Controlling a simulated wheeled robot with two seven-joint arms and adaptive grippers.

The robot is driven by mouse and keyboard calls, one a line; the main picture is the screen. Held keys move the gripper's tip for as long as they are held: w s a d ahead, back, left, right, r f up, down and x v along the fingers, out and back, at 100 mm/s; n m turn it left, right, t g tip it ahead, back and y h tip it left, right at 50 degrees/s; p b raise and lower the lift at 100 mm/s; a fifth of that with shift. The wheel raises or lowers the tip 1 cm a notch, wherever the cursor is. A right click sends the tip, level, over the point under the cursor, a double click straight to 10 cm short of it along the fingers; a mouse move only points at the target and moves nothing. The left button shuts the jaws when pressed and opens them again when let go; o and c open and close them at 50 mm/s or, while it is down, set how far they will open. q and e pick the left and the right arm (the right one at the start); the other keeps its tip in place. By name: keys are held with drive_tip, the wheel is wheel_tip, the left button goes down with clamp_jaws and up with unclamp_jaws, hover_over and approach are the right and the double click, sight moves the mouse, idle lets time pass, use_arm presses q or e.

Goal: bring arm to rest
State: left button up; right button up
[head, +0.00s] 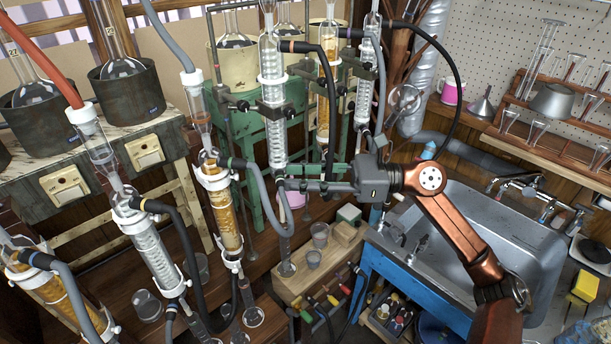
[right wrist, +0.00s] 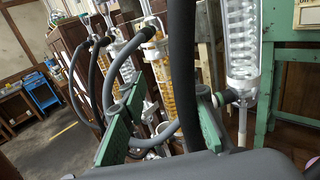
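My right arm comes in from the lower right in the head view. Its right gripper (head: 284,185) points left, in front of the lower end of a clear coil condenser (head: 272,95). In the right wrist view the two green-padded fingers of the right gripper (right wrist: 170,95) stand apart, with no object clearly held between them. A black hose (right wrist: 183,60) crosses close to the camera. I cannot tell whether the gripper touches a hose or the glass. My left gripper is not in view.
Amber-filled condensers (head: 224,210) and hoses crowd the left and middle. Heating mantles with flasks stand on a bench at the left. A metal sink (head: 455,240) lies under my right arm.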

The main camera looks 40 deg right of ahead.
drive_tip(key=shift+s+d, duration=0.45)
drive_tip(key=shift+d, duration=0.05)
